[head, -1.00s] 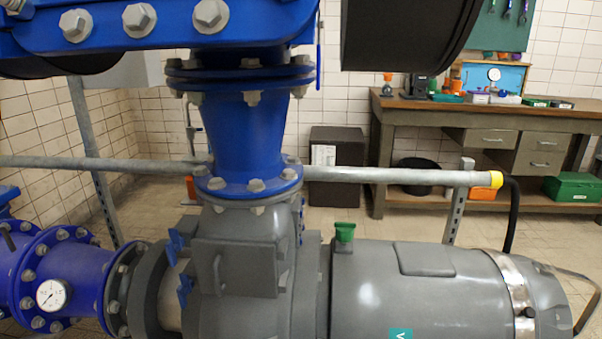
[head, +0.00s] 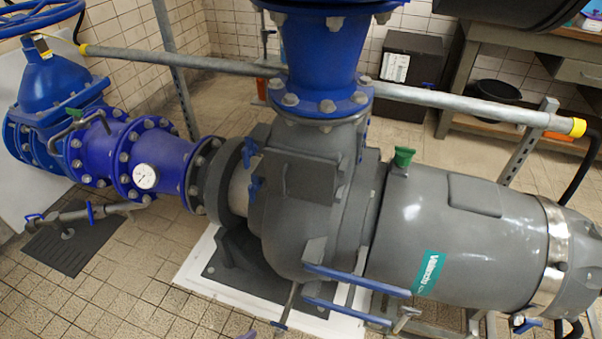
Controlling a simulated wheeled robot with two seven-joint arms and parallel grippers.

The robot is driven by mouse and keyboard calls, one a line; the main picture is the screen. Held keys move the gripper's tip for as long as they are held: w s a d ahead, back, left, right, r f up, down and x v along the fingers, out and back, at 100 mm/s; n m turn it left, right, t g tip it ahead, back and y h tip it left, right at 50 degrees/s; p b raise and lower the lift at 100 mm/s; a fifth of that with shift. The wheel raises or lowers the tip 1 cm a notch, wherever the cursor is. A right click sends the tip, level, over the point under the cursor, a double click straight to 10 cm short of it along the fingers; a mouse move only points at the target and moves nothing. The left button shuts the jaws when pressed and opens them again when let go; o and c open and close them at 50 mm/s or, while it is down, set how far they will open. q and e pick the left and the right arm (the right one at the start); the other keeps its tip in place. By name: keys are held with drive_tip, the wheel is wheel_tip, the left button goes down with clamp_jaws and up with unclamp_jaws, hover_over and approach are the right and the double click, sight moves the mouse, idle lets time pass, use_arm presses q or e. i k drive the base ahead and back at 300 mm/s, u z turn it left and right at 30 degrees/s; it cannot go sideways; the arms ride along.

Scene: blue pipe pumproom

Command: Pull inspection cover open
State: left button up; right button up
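The inspection cover (head: 305,185) is a grey, roughly rectangular plate on the front of the grey pump housing (head: 285,245). It appears closed against the housing. A thin upright grey handle (head: 285,180) sits on its left part. Neither of my grippers shows clearly in the head view.
A blue pipe (head: 322,60) rises above the housing. A grey rail (head: 430,98) runs behind it. Blue lever bars (head: 355,280) stick out below the housing. A gauge (head: 145,176) sits on the left pipe. Tiled floor (head: 120,305) is free at front left.

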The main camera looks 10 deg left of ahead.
sight(302, 177)
drive_tip(key=u, duration=0.45)
drive_tip(key=k, duration=1.15)
drive_tip(key=u, duration=1.3)
drive_tip(key=i, duration=0.95)
drive_tip(key=z, duration=0.5)
drive_tip(key=i, duration=0.55)
drive_tip(key=z, duration=0.35)
